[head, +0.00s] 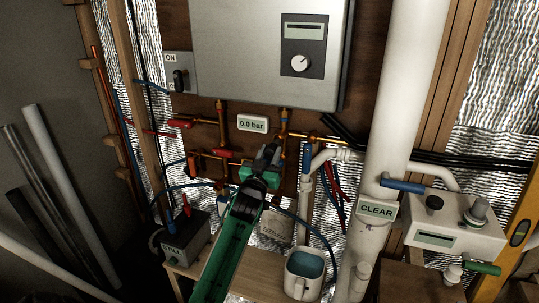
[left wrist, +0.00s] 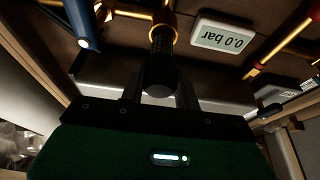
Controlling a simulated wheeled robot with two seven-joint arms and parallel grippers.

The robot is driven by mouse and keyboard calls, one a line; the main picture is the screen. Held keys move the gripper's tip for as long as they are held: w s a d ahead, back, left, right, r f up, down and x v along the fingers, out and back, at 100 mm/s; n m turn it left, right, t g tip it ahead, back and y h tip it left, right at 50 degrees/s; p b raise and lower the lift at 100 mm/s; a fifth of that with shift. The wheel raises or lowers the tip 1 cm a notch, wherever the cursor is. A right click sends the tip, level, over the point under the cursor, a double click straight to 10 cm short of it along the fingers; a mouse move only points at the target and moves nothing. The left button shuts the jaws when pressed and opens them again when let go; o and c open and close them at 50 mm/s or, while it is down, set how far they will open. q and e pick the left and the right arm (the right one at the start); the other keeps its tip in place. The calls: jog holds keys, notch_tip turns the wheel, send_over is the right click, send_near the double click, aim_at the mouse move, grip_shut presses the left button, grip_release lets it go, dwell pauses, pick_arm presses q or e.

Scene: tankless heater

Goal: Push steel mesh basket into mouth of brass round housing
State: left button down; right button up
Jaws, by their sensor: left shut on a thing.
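My left gripper (head: 267,157) reaches up from below to the brass pipework under the heater. In the left wrist view its two dark fingers (left wrist: 160,92) are shut on a dark, ribbed cylinder, the steel mesh basket (left wrist: 161,48). The basket's rounded near end sits between the fingers. Its far end meets the ring of the brass round housing (left wrist: 163,20), in line with it; how deep it sits inside I cannot tell. In the head view the brass housing (head: 283,123) is above the gripper, and the basket is hard to make out. My right gripper is not in view.
The grey heater (head: 260,45) hangs above, with a 0.0 bar display (head: 252,123) beside the housing. Brass pipes with red handles (head: 180,123) are to the left. A thick white pipe (head: 397,100) rises on the right.

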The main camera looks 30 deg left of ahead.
aim_at(275, 146)
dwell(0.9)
pick_arm(q)
jog(key=shift+p, duration=0.3)
dwell(0.5)
jog(key=shift+w+a, duration=0.15)
jog(key=shift+w, duration=0.5)
jog(key=shift+w+a+b, duration=0.15)
jog(key=shift+w+b, duration=0.2)
jog(key=shift+w, duration=0.15)
jog(key=shift+w+a+b, duration=0.15)
jog(key=shift+w+b, duration=0.05)
jog(key=shift+w, duration=0.45)
jog(key=shift+w+a+b, duration=0.15)
jog(key=shift+w+b, duration=0.05)
jog(key=shift+w, duration=0.45)
jog(key=c, duration=0.9)
grip_release()
jog(key=shift+c, duration=0.2)
